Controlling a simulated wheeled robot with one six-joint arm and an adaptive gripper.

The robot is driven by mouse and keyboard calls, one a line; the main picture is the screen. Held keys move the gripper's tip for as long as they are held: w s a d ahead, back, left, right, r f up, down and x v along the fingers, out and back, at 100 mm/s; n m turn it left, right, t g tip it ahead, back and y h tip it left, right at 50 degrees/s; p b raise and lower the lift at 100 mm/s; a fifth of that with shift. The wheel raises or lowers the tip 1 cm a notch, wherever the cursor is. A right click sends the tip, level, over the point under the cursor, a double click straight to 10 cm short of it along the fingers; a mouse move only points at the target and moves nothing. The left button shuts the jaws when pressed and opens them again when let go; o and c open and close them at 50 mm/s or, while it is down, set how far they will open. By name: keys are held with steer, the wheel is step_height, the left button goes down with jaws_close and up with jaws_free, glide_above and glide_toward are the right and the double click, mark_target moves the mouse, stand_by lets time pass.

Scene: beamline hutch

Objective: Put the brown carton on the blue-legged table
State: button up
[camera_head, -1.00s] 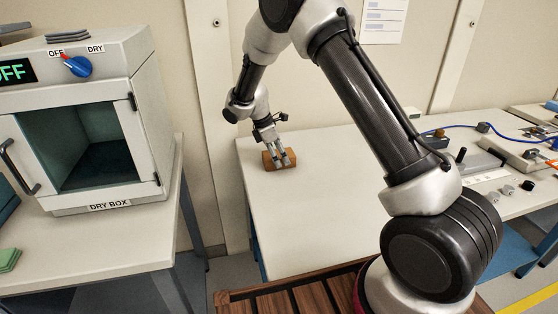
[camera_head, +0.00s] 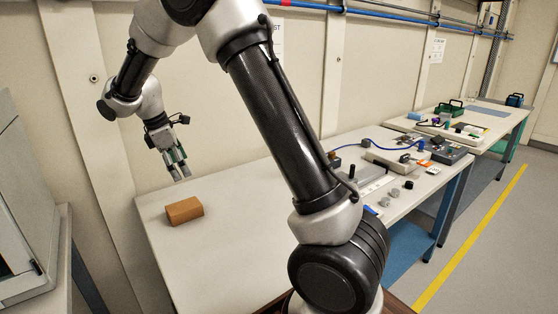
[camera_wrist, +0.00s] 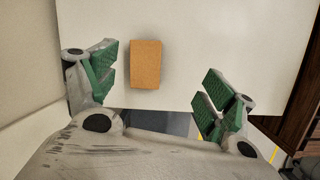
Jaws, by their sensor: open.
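The brown carton (camera_head: 184,211) lies on the white top of the blue-legged table (camera_head: 235,225), near its far left corner. My gripper (camera_head: 180,172) is above the table, higher than the carton and apart from it. In the wrist view the carton (camera_wrist: 146,64) shows between and beyond the green-padded fingers of my gripper (camera_wrist: 158,85), nearer the left finger. The fingers are spread wide and hold nothing.
A white cabinet (camera_head: 25,215) stands at the left. The wall is close behind the table. The tabletop around the carton is clear.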

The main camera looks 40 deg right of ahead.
steer(key=s+d+r+m+t+y, duration=0.1)
steer(key=s+d+r+m, duration=0.4)
steer(key=s, duration=0.4)
steer(key=s+d+r+m+t+y, duration=0.1)
steer(key=s+d+r+m, duration=0.2)
steer(key=s+d+r, duration=0.4)
steer(key=s+d+f+m+t+y, duration=0.1)
steer(key=s+m, duration=0.6)
steer(key=s, duration=1.1)
steer(key=shift+s+d+t, duration=0.3)
steer(key=shift+d+t, duration=0.3)
steer(key=shift+d, duration=0.15)
